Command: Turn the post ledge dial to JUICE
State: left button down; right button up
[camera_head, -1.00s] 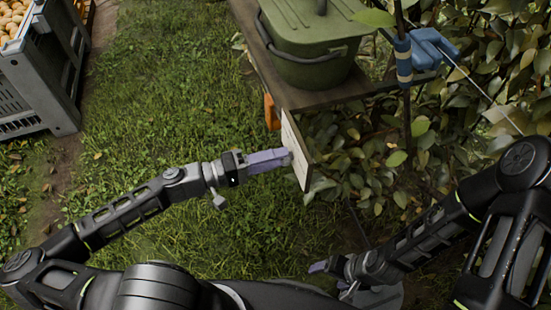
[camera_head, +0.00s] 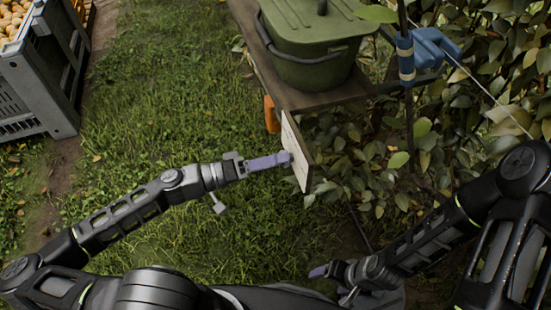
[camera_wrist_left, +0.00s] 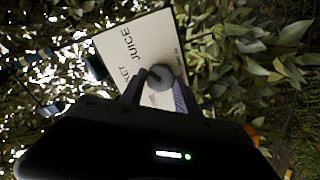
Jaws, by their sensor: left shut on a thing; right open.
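The dial panel (camera_head: 296,150) is a pale upright board on the end of the wooden ledge (camera_head: 335,95). In the left wrist view the panel (camera_wrist_left: 118,50) reads JUICE, with a second label ending in "KET" and small text partly hidden. A round grey dial knob (camera_wrist_left: 160,76) sits on it. My left gripper (camera_head: 286,158) has its purple fingers at the panel and is shut on the knob; in the left wrist view its fingers (camera_wrist_left: 158,90) stand either side of it. The knob's pointer direction is unclear. My right gripper (camera_head: 330,280) is open and empty, low and away from the panel.
A green lidded bin (camera_head: 312,45) stands on the ledge. A blue device (camera_head: 432,48) is fixed to a thin post beside leafy branches at right. A grey crate of pears (camera_head: 50,75) stands at far left. Grass between is clear.

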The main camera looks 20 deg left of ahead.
pick_arm(q)
jog(key=c, duration=0.9)
grip_release()
jog(key=v, duration=0.7)
jog(key=shift+s+a, duration=0.25)
jog(key=shift+a, duration=0.1)
